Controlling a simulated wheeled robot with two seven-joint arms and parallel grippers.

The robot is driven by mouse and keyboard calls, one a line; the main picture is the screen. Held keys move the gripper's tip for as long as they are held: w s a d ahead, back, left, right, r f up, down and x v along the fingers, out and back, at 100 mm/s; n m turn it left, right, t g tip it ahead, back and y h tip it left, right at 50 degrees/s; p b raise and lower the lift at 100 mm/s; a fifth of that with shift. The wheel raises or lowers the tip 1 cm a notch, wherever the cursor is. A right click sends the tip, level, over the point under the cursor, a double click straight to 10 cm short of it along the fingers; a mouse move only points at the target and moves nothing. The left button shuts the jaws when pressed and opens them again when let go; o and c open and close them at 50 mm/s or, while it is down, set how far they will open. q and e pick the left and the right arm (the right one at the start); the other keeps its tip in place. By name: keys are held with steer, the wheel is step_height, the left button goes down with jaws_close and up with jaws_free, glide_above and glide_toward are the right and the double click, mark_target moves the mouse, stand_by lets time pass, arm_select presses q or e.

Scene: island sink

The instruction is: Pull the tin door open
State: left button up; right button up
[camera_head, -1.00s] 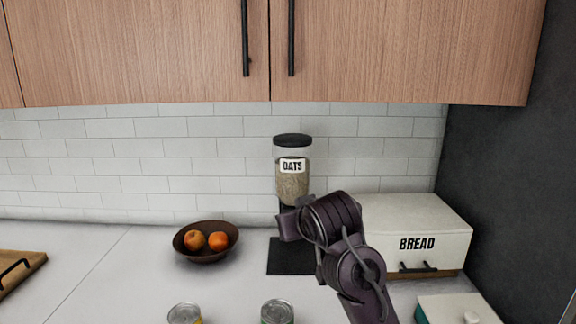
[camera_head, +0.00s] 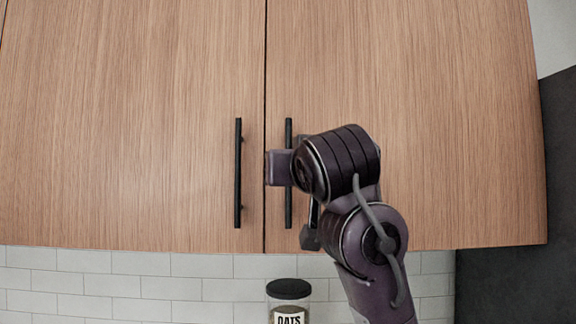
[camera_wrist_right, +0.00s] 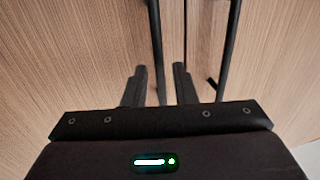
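No tin shows in the head view now; it shows a wooden wall cabinet with two doors. The left door (camera_head: 120,130) and right door (camera_head: 450,130) are closed, with a narrow seam between them. Each has a vertical black bar handle: the left handle (camera_head: 238,175) and the right handle (camera_head: 288,135). My right arm covers part of the right handle. In the right wrist view my right gripper (camera_wrist_right: 160,67) has its fingers apart. One black handle (camera_wrist_right: 156,40) runs between them in the picture; contact cannot be told. My left gripper is out of view.
A glass oats jar (camera_head: 289,300) with a black lid stands below the cabinet, in front of white tiles (camera_head: 140,290). A dark panel (camera_head: 520,180) borders the cabinet on the right. The space before the left door is clear.

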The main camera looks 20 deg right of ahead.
mark_target(288, 206)
steer(key=w+p, duration=0.1)
steer(key=w, duration=0.3)
steer(key=shift+d, duration=0.2)
jaws_close()
